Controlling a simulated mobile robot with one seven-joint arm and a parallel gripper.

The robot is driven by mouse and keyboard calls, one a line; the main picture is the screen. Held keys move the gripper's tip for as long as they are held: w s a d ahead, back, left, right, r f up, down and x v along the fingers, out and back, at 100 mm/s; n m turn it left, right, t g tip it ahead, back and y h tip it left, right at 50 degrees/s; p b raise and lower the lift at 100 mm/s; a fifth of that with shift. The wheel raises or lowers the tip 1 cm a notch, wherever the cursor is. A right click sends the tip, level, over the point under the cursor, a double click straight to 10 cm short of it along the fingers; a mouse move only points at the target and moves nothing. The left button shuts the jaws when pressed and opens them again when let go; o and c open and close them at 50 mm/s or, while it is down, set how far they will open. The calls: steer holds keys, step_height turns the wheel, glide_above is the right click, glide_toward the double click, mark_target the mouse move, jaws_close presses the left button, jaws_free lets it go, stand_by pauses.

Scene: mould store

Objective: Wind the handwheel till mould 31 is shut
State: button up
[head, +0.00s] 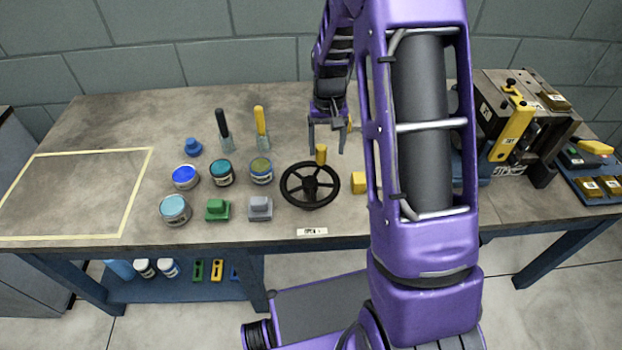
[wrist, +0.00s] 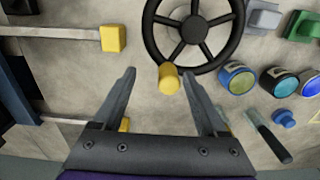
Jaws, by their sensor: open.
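The black handwheel (head: 310,185) lies flat near the bench's front edge, its yellow knob (head: 321,154) standing on the rim's far side. The wheel also shows at the top of the wrist view (wrist: 194,30), with the knob (wrist: 169,78) below its hub. My gripper (head: 327,143) is open and empty, just beyond the knob; in the wrist view (wrist: 157,76) the knob appears between the fingertips, nearer the right one. I cannot tell whether they touch. A dark mould assembly (head: 495,125) with a yellow bar stands at the right, partly hidden by my arm; its number and gap are unclear.
A label reading "OPEN" (head: 312,231) lies before the wheel. Yellow-ended rods (wrist: 113,39) lie beside it. The taped area (head: 75,190) is clear.

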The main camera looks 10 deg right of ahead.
steer(key=shift+r+p, duration=1.85)
steer(key=shift+r, duration=1.2)
